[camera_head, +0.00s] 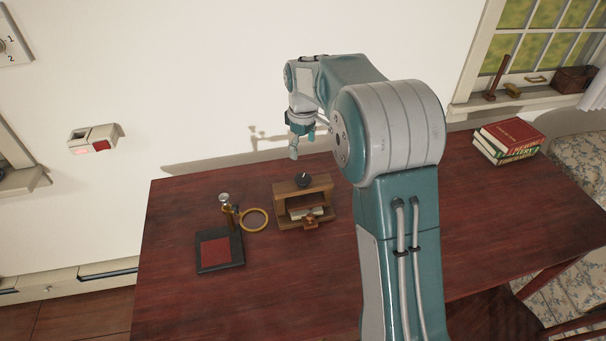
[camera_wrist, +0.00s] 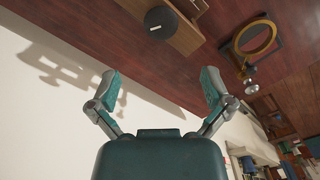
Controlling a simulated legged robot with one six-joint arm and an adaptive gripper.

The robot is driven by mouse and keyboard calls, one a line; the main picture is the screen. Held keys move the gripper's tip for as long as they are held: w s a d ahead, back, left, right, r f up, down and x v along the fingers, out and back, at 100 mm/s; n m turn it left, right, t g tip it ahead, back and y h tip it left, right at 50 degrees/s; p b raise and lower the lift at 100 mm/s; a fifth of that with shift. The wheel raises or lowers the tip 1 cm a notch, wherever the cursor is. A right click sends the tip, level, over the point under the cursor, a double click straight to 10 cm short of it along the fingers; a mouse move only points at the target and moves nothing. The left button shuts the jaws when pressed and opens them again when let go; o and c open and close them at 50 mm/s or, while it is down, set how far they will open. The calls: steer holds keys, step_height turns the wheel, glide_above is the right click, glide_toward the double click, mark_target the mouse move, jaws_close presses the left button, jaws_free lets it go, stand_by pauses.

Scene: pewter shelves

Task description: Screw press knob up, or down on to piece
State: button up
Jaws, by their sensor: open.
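The press is a wooden frame (camera_head: 289,188) on the dark red table, with a black round knob (camera_head: 303,179) on its top. A pale piece (camera_head: 305,213) and a copper-coloured part lie in its opening; I cannot tell whether anything presses on the piece. In the wrist view the black knob (camera_wrist: 161,22) with a light mark shows at the top, on the wooden press (camera_wrist: 187,40). My gripper (camera_head: 297,150) is above and behind the press, apart from it. In the wrist view its two teal fingers (camera_wrist: 161,92) are spread wide with nothing between them.
A stand with a black base and red pad (camera_head: 216,252) and a brass ring (camera_head: 254,220) is left of the press. Books (camera_head: 507,140) lie at the table's far right. The white wall is close behind the table. The table's front left is clear.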

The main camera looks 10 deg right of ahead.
mark_target(303, 177)
step_height(303, 177, down, 10)
steer(key=shift+r, duration=0.1)
stand_by(0.4)
steer(key=c, duration=1.1)
